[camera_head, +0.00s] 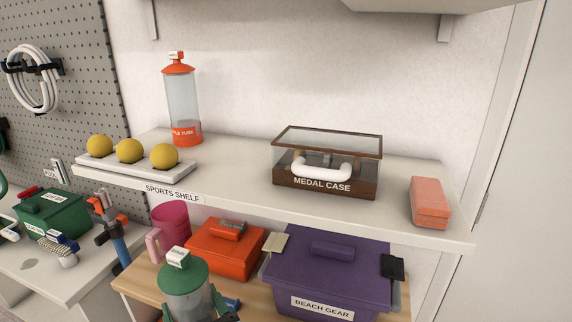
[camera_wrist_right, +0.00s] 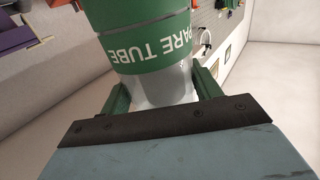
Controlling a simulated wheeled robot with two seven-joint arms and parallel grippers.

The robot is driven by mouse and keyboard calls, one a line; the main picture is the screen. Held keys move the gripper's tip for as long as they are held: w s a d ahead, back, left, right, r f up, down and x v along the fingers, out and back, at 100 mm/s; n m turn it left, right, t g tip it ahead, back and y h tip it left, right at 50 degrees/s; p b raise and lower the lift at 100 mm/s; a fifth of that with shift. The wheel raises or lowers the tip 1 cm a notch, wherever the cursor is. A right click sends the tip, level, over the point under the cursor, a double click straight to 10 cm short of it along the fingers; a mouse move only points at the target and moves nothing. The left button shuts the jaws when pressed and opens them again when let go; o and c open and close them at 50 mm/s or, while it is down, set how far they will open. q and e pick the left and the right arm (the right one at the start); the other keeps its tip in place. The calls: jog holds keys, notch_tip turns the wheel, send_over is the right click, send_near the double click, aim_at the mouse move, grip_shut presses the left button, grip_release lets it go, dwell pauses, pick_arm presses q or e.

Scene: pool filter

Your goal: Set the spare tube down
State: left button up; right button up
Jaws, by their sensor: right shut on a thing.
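The spare tube (camera_head: 186,301) is a clear cylinder with a green cap and a white tag, at the bottom of the head view, upright or nearly so. My right gripper (camera_head: 196,317) is shut on its body, mostly cut off by the lower edge. In the right wrist view the spare tube (camera_wrist_right: 138,42) shows its green band with the lettering "SPARE TUBE" upside down, and clear wall between the two green fingers of my right gripper (camera_wrist_right: 162,92). The tube's lower end is hidden in the head view. My left gripper is not in view.
A white shelf (camera_head: 235,178) holds yellow balls (camera_head: 130,151) on a rack, an orange-capped tube (camera_head: 183,105), a medal case (camera_head: 325,165) and a salmon block (camera_head: 430,203). Below stand a red box (camera_head: 222,252), a pink pitcher (camera_head: 170,222) and a purple bin (camera_head: 330,270). The shelf has bare stretches.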

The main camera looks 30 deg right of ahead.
aim_at(182, 251)
jog(key=r+p, duration=0.9)
jog(key=r, duration=0.1)
jog(key=r+p, duration=0.5)
jog(key=shift+d+r+p, duration=0.1)
jog(key=shift+d+p, duration=0.15)
jog(key=shift+p, duration=0.05)
